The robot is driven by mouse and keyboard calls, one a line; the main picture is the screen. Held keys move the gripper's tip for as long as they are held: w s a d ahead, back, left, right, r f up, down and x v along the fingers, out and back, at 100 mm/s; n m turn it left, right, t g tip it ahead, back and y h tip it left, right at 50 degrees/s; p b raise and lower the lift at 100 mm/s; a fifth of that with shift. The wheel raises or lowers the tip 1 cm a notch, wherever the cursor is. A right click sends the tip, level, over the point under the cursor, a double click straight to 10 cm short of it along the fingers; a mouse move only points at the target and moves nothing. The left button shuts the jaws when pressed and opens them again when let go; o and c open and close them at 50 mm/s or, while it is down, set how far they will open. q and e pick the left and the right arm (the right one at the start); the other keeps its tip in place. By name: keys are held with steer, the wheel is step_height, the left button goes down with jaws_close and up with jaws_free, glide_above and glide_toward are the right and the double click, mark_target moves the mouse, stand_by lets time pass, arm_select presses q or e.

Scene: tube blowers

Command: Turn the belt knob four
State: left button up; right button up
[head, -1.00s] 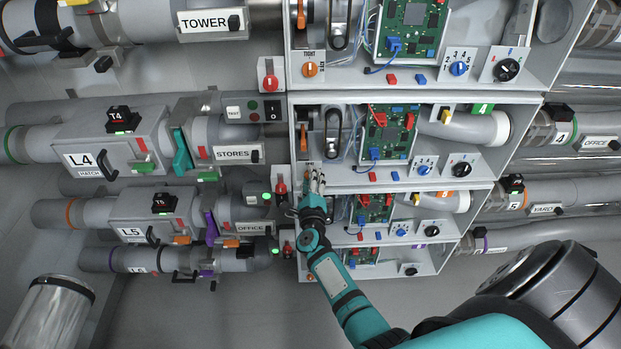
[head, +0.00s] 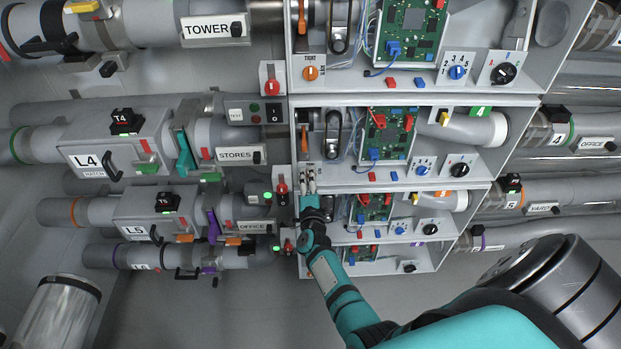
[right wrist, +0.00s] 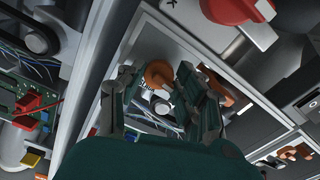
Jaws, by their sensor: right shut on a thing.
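The belt knob four is the small orange knob (right wrist: 158,73) on the left plate of the second box, and it shows between my fingers in the right wrist view. My right gripper (head: 308,178) reaches up to that plate from below in the head view, and its fingers cover the knob there. In the right wrist view my right gripper (right wrist: 157,82) has one finger on each side of the knob and is shut on it. The pointer's exact angle is hard to read. My left gripper is not in view.
A similar orange knob (head: 311,73) sits in the box above. A red switch (head: 282,188) is close left of my gripper. A blue dial (head: 423,169), a black dial (head: 460,170) and a green circuit board (head: 388,135) lie to the right. The box divider (head: 420,187) runs just below.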

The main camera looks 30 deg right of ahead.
steer(key=shift+s+a+f+n, duration=0.15)
steer(key=shift+f+n, duration=0.1)
steer(key=shift+n, duration=0.65)
steer(key=o, duration=0.8)
steer(key=shift+o, duration=0.2)
steer(key=shift+r, duration=0.1)
